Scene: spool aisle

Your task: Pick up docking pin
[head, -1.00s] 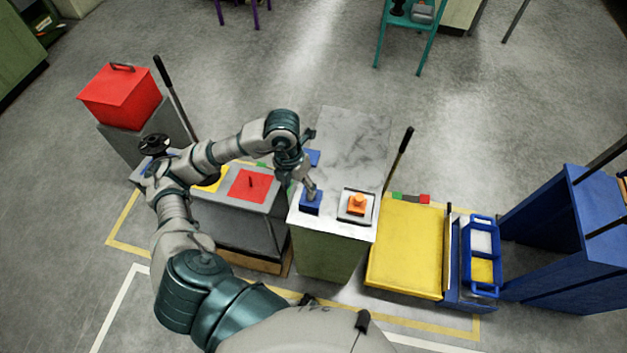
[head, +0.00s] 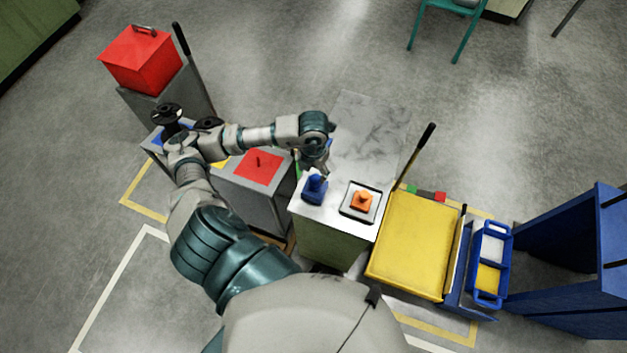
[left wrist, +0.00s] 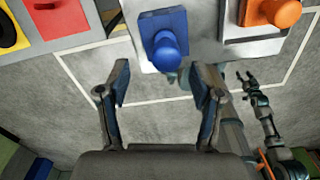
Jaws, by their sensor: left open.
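A blue pin (head: 315,187) with a rounded knob stands upright on a square blue base near the front left of the marble-topped cabinet (head: 362,142). I take it for the docking pin. My left gripper (head: 322,168) hangs close by it, apparently above. In the left wrist view the pin (left wrist: 166,48) lies ahead, in line with the gap between my open, empty left fingers (left wrist: 162,88). I see no contact. My right gripper (left wrist: 246,82) shows small at the right of the left wrist view; its jaw state is unclear.
An orange knob (head: 362,201) sits in a pale square tray just right of the pin. A grey cabinet with a red panel (head: 257,167) stands to the left, a yellow-topped cart (head: 412,245) to the right. A blue bin (head: 490,262) is beyond the cart.

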